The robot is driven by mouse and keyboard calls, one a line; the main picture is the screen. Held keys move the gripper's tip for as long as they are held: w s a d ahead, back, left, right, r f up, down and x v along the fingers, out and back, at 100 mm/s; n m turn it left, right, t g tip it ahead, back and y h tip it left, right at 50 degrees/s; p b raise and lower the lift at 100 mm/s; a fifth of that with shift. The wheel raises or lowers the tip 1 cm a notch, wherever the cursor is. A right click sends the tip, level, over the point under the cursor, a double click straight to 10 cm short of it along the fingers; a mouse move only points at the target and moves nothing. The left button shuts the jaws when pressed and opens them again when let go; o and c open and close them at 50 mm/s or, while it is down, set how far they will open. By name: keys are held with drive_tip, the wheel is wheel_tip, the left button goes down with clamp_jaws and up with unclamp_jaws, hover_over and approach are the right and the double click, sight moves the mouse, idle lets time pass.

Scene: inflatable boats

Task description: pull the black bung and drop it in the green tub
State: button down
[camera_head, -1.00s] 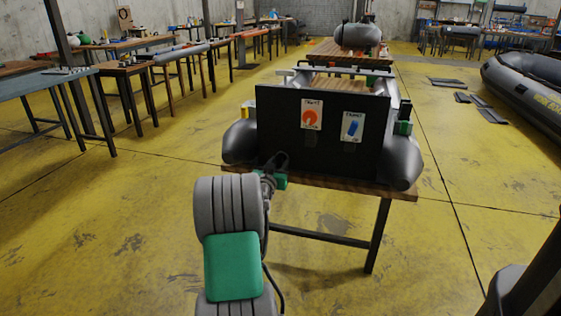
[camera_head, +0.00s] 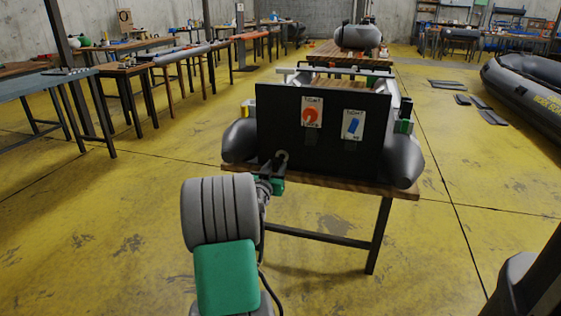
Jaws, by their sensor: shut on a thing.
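My gripper (camera_head: 273,168) is at the lower left of the boat's black transom board (camera_head: 340,130). Its dark fingers are shut on a small dark thing at the board, taken to be the black bung; the fingers hide most of it. A round grey fitting (camera_head: 282,156) shows on the board just beside the fingertips. I cannot tell whether the bung is still in it. A small green container (camera_head: 404,127), likely the green tub, is at the right of the board, by the right tube. Its inside is not visible.
The grey boat tubes (camera_head: 405,165) flank the board on a wooden table (camera_head: 330,182). Benches line the left; another boat (camera_head: 530,90) lies at right. Yellow floor is open around the table.

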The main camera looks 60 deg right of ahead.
sight(275, 169)
drive_tip(key=shift+s+a+b, duration=0.15)
drive_tip(key=shift+a+b, duration=0.2)
drive_tip(key=shift+a, duration=0.5)
drive_tip(key=shift+a, duration=0.1)
drive_tip(key=shift+s+a+f+b, duration=0.1)
drive_tip(key=shift+s+a+b, duration=0.05)
drive_tip(key=shift+a+b, duration=0.65)
drive_tip(key=shift+s+a+b, duration=0.15)
drive_tip(key=shift+a+b, duration=0.15)
drive_tip(key=shift+a, duration=0.55)
